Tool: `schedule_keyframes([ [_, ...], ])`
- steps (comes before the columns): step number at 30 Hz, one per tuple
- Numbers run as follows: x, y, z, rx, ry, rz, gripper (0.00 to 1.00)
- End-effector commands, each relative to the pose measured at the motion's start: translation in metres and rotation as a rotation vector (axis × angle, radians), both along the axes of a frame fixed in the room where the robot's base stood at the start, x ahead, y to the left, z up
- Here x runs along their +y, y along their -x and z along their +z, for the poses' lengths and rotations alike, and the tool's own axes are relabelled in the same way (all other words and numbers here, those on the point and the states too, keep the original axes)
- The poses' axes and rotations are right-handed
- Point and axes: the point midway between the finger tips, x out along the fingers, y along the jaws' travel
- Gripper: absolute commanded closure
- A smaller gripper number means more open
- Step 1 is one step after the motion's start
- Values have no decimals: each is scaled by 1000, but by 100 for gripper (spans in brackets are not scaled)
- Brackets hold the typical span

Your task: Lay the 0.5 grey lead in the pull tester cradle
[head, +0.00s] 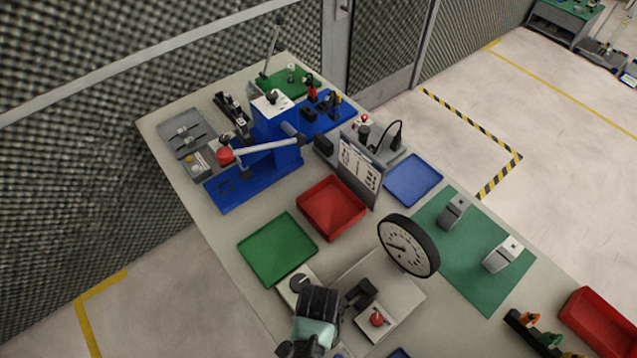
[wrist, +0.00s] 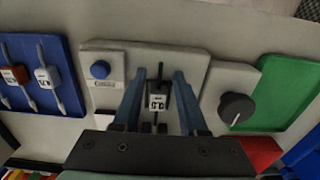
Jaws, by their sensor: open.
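In the wrist view my gripper (wrist: 158,80) is open, with one finger on each side of a small piece with a white label (wrist: 157,101). Thin dark ends run above and below it, like a lead; its label is too small to read, and I cannot tell whether the fingers touch it. It sits over a pale grey plate (wrist: 108,50). In the head view my gripper (head: 313,335) is low at the front, its fingertips hidden. The round dial gauge (head: 408,246) stands beyond it, with a black block (head: 360,292) on the grey base before it.
A blue tray (wrist: 66,55) holds two leads, one with a red-brown body (wrist: 14,75) and one pale (wrist: 47,77). A blue button (wrist: 100,69) and a black knob (wrist: 236,108) flank my gripper. Green (head: 277,249) and red (head: 332,207) trays lie farther back.

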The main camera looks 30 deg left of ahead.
Motion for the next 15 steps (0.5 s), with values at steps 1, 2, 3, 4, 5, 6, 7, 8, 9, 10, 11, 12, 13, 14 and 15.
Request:
schedule_keyframes([
  [1, 0, 0, 2, -1, -1, 0, 58],
  [2, 0, 0, 4, -1, -1, 0, 58],
  [3, 0, 0, 7, -1, -1, 0, 58],
  [4, 0, -1, 11, -2, 0, 0, 58],
  [5, 0, 0, 14, -3, -1, 0, 58],
  [6, 0, 0, 20, -3, -1, 0, 58],
  [7, 0, 0, 25, -4, -2, 0, 58],
  [8, 0, -1, 31, -5, -1, 0, 58],
  [9, 0, -1, 39, -5, -1, 0, 58],
  [10, 0, -1, 45, -5, -1, 0, 58],
  [11, 0, -1, 51, -6, -2, 0, 58],
  [12, 0, -1, 60, -7, -2, 0, 58],
  [13, 0, -2, 66, -6, -2, 0, 58],
  [14, 0, -1, 73, -5, -1, 0, 58],
  [15, 0, -1, 80, -5, -1, 0, 58],
])
